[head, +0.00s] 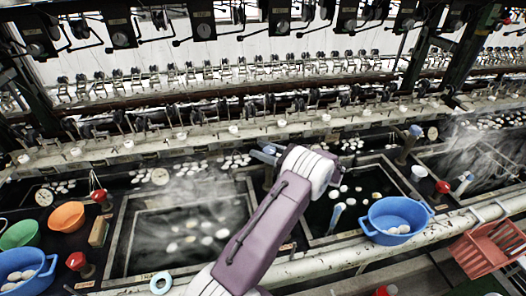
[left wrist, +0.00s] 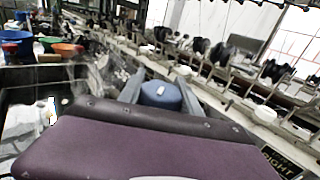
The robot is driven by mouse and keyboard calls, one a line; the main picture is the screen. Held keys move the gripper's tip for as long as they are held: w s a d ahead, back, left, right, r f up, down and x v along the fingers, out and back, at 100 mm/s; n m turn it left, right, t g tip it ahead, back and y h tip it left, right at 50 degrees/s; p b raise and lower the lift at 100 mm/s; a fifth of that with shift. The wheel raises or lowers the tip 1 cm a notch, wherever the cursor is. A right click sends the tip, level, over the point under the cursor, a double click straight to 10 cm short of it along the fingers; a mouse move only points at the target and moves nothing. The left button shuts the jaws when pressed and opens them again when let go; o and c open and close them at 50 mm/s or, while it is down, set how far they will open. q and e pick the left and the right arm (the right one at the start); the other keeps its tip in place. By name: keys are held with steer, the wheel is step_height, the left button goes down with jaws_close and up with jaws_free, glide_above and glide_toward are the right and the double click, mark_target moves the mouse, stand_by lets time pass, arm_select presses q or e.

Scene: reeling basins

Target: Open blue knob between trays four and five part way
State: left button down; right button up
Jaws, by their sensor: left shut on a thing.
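My left arm reaches in from the bottom middle of the head view to the far rim of the basins. My left gripper (head: 266,153) is there, between two dark water trays (head: 125,240) and (head: 312,238). In the left wrist view its two grey fingers (left wrist: 161,84) stand on either side of a round blue knob (left wrist: 158,101) with a white mark on top, and are shut on it. In the head view the knob is mostly hidden by the gripper. How far it is turned cannot be told. My right gripper is not in view.
Another blue knob (head: 416,130) stands farther right. Red knobs (head: 98,196), (head: 77,261) and (head: 442,187) stand on the dividers. A blue basin (head: 397,217) with cocoons sits at the front rim. Bowls and a blue basin (head: 28,270) are at left. Reeling machinery runs along the back.

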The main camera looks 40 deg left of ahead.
arm_select(q)
steer(key=shift+s+n+g, duration=0.1)
steer(key=shift+n+g, duration=0.4)
steer(key=shift+g, duration=0.2)
steer(key=c, duration=0.8)
jaws_free()
steer(key=shift+c, duration=0.2)
steer(key=b+v, duration=0.1)
steer(key=v, duration=0.8)
steer(key=shift+r+b, duration=0.2)
steer(key=shift+b, duration=0.15)
